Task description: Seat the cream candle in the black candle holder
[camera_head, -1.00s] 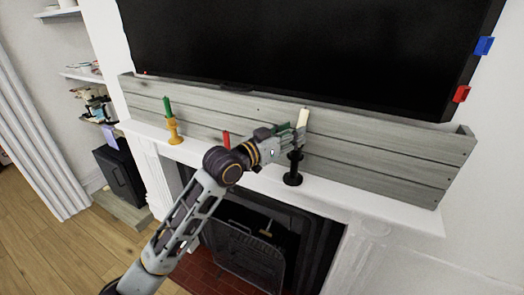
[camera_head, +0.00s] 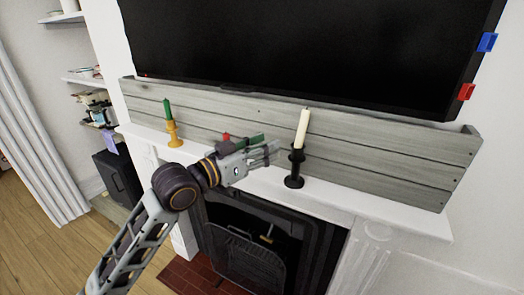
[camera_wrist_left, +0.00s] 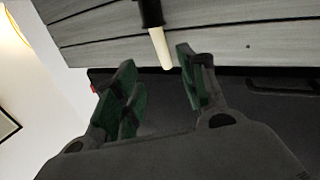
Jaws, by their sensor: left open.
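The cream candle (camera_head: 302,128) stands upright in the top of the black candle holder (camera_head: 295,168) on the white mantel. My left gripper (camera_head: 276,150) is open and empty, a little to the left of the candle and apart from it. In the left wrist view the cream candle (camera_wrist_left: 161,48) and part of the black holder (camera_wrist_left: 150,12) show upside down beyond the open fingers (camera_wrist_left: 160,88). My right gripper is not in view.
A green candle (camera_head: 167,109) stands in a yellow holder (camera_head: 173,134) at the mantel's left. A red candle (camera_head: 226,137) shows partly behind my left gripper. Grey planks (camera_head: 380,156) back the white mantel (camera_head: 400,219), below a black screen (camera_head: 300,45).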

